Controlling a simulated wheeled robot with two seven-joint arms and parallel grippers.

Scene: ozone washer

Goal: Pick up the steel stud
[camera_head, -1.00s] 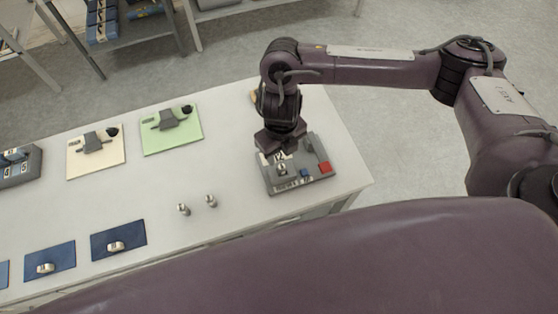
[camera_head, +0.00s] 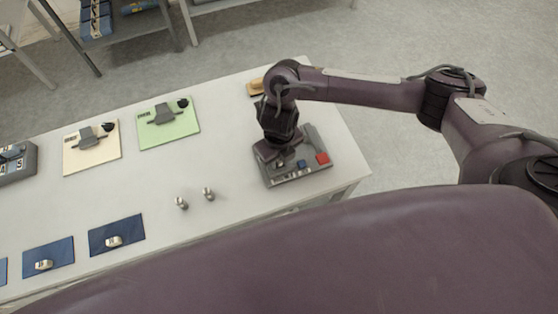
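Two small steel studs stand on the white table, a left one (camera_head: 181,203) and a right one (camera_head: 208,194), a short way apart. My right gripper (camera_head: 279,172) points down over the left part of a grey device (camera_head: 318,172) with a red button and a blue button. The gripper is to the right of both studs and apart from them. Its fingertips are small and partly hidden against the device, so I cannot tell whether they are open or shut. My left gripper is not in view.
A green board (camera_head: 168,126) and a cream board (camera_head: 91,147) with dark clamps lie behind the studs. The table (camera_head: 230,150) is clear between the studs and the device.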

